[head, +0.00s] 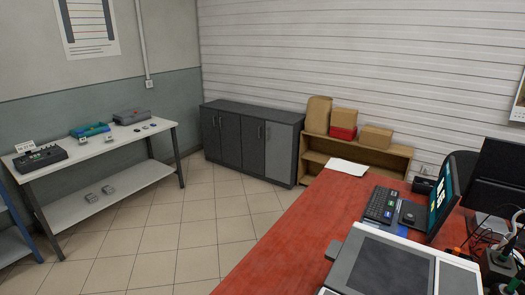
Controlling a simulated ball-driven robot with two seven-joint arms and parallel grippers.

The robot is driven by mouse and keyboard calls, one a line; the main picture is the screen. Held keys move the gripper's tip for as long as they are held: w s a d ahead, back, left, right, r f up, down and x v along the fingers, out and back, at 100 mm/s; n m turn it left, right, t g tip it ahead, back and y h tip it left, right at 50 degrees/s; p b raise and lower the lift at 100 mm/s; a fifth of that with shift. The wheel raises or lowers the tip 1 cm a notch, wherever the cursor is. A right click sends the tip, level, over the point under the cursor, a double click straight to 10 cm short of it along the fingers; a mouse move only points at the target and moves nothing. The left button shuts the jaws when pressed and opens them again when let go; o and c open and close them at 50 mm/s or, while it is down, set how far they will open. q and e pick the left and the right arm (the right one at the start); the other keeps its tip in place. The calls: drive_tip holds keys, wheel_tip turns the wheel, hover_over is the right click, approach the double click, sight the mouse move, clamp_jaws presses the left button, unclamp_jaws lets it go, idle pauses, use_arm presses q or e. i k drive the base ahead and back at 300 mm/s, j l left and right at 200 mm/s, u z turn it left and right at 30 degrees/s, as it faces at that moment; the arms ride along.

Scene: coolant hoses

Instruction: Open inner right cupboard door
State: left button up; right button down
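A low dark grey cupboard (250,109) stands against the far wall, left of the middle in the head view. Its front has two pairs of doors side by side, and all look shut. The inner door of the right pair (252,147) is dark, with an upright handle near its right edge. The outermost right door (279,153) looks lighter grey, with its handle near its left edge. Neither of my grippers shows in this view.
A red-topped desk (292,232) with a keyboard (381,204) and monitor fills the lower right. A white workbench (100,146) stands at the left. A low wooden shelf (380,158) with boxes stands right of the cupboard. Tiled floor (190,225) before the cupboard is clear.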

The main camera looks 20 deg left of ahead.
sight(253, 130)
drive_tip(key=u, duration=0.2)
drive_tip(key=i+j+u, duration=0.1)
drive_tip(key=j+u, duration=0.15)
drive_tip(key=j, duration=0.2)
drive_tip(key=i+j+u, duration=0.1)
drive_tip(key=j+u, duration=0.2)
drive_tip(key=j, duration=0.15)
drive_tip(key=i+j+u, duration=0.25)
drive_tip(key=j, duration=0.15)
drive_tip(key=i+j+u, duration=0.3)
drive_tip(key=i+j, duration=0.15)
drive_tip(key=i+j+u, duration=0.25)
drive_tip(key=i+j, duration=0.2)
drive_tip(key=i+z, duration=0.45)
drive_tip(key=i+j+z, duration=0.15)
drive_tip(key=i+z, duration=0.3)
drive_tip(key=i+l+z, duration=0.15)
drive_tip(key=i+z, duration=0.35)
drive_tip(key=i, duration=0.15)
drive_tip(key=i+j+z, duration=0.1)
drive_tip(key=i+z, duration=0.35)
drive_tip(key=i, duration=0.15)
drive_tip(key=i+z, duration=0.1)
drive_tip(key=i, duration=1.95)
drive_tip(key=i+l+u, duration=0.2)
drive_tip(key=i, duration=0.2)
drive_tip(key=i+l+u, duration=0.15)
drive_tip(key=i, duration=0.3)
drive_tip(key=i+l+u, duration=0.2)
drive_tip(key=i, duration=0.2)
